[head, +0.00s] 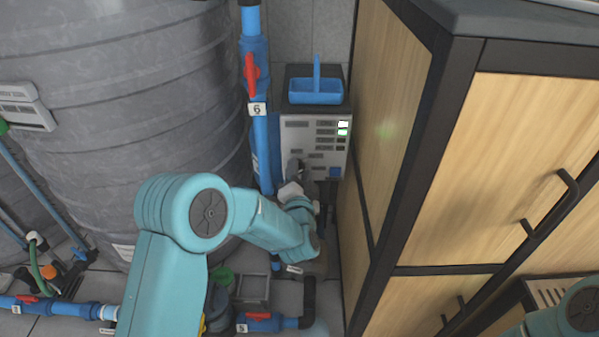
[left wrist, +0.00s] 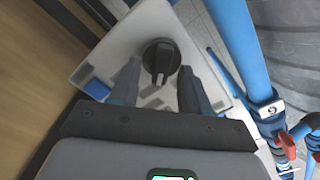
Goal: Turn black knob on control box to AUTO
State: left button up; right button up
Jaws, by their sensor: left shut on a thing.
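The control box (head: 325,135) is a light grey panel with dark labels, small lit displays and a blue button (head: 335,172) at its lower right. Its black knob (left wrist: 160,55) shows in the left wrist view, round with a raised grip that runs nearly up and down in that picture. My left gripper (head: 295,174) reaches the lower left of the panel and hides the knob in the head view. The position labels cannot be read. My right gripper is out of view.
A blue pipe with a red-handled valve (head: 250,75) runs just left of the box. A large grey tank (head: 120,90) fills the left. A wooden cabinet (head: 395,130) stands close on the right. A blue tray (head: 316,92) sits above the box.

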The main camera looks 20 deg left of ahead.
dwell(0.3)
pick_arm(q)
jog(key=o, duration=1.1)
jog(key=shift+c, duration=0.2)
jog(key=p+v, duration=0.2)
jog(key=v, duration=1.4)
jog(key=shift+s+p, duration=0.2)
jog(key=shift+p, duration=0.2)
